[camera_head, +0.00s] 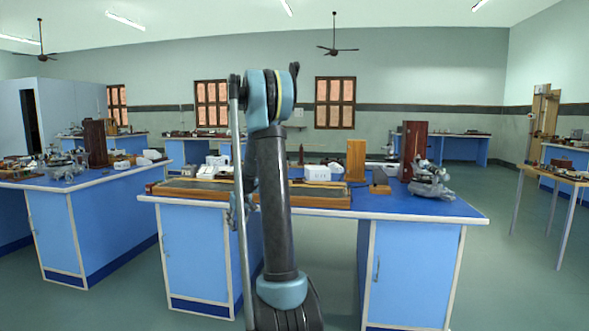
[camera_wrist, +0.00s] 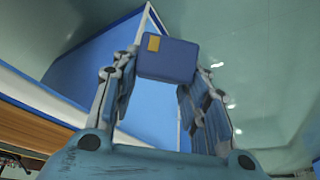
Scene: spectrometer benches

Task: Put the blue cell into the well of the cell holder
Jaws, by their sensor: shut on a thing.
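In the wrist view the blue cell (camera_wrist: 172,60), a dark blue block with a small yellow-tan patch on one face, sits between the fingertips of my gripper (camera_wrist: 166,68). The fingers are shut on it from both sides. Beyond it are a blue surface and a pale floor; I see no well near it there. In the head view I cannot make out the cell or a clear view of my gripper, as my arm stands in front of the middle of the bench. I cannot pick out the cell holder with certainty in either view.
The near blue bench (camera_head: 455,209) carries a long wooden apparatus (camera_head: 318,198), an upright wooden block (camera_head: 356,160), white boxes (camera_head: 317,173) and a grey metal instrument (camera_head: 430,190) at right. Another bench (camera_head: 60,182) stands at left. A wooden edge (camera_wrist: 30,130) shows in the wrist view.

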